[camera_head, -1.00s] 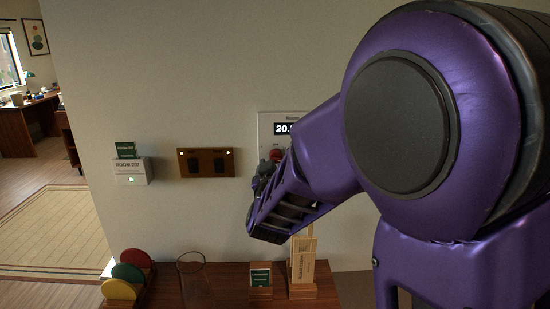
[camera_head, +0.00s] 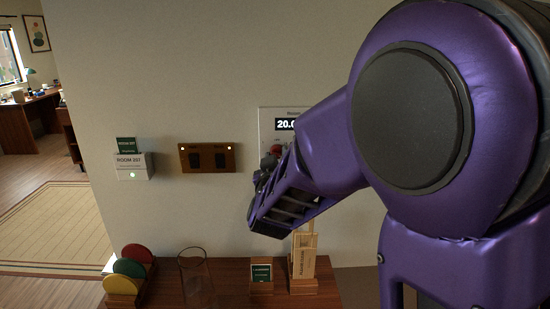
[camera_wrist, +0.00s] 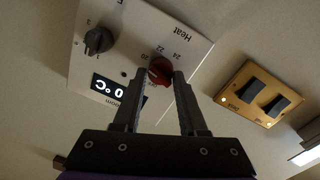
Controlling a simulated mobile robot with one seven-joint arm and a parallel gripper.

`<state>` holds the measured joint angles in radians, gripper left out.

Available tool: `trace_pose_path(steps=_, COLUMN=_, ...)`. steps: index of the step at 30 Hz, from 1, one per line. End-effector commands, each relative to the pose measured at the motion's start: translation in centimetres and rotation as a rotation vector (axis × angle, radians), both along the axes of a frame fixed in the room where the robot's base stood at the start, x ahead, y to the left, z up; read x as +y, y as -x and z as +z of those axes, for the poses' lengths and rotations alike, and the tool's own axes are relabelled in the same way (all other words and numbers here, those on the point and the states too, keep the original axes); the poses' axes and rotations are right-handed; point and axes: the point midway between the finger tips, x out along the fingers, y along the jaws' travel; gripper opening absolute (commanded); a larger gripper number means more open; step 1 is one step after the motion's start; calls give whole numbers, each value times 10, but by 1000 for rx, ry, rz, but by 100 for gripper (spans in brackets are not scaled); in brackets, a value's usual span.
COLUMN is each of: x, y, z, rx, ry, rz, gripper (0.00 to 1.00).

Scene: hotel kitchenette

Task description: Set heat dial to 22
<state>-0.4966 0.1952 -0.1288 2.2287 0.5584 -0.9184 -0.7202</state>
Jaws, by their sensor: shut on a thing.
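The white wall thermostat panel (camera_head: 267,122) is partly hidden behind my arm in the head view; its display (camera_head: 285,125) starts with 20. In the wrist view the panel (camera_wrist: 195,48) appears rotated, with the red heat dial (camera_wrist: 160,70) beside the label Heat and marks including 20, 22 and 24. My gripper (camera_wrist: 160,75) has a fingertip on each side of the red dial and is shut on it. I cannot clearly tell which mark the dial points to. A dark second knob (camera_wrist: 98,41) sits on the same panel, clear of the fingers.
A brown switch plate (camera_head: 207,158) is on the wall left of the panel. A room card holder (camera_head: 133,167) is further left. Below, a wooden counter (camera_head: 228,275) bears coloured discs (camera_head: 130,268), a glass (camera_head: 194,280) and wooden card stands (camera_head: 303,272).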

Motion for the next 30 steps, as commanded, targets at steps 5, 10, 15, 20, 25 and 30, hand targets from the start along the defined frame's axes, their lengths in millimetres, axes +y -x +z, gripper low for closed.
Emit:
trace_pose_path(steps=5, x=0, y=0, z=-2, rx=-3, ry=-82, rz=1, gripper=0)
trace_pose_path(steps=10, x=0, y=0, z=-3, rx=-3, ry=-212, rz=1, gripper=0)
trace_pose_path(steps=15, x=-1, y=0, z=-3, rx=-3, ry=-367, rz=2, gripper=0)
trace_pose_path(steps=20, x=-1, y=0, z=-2, rx=-2, ry=-507, rz=2, gripper=0)
trace_pose_path(steps=25, x=-1, y=0, z=-1, rx=-2, ry=-638, rz=2, gripper=0)
trace_pose_path(steps=30, x=-1, y=0, z=0, rx=0, ry=-739, rz=3, gripper=0)
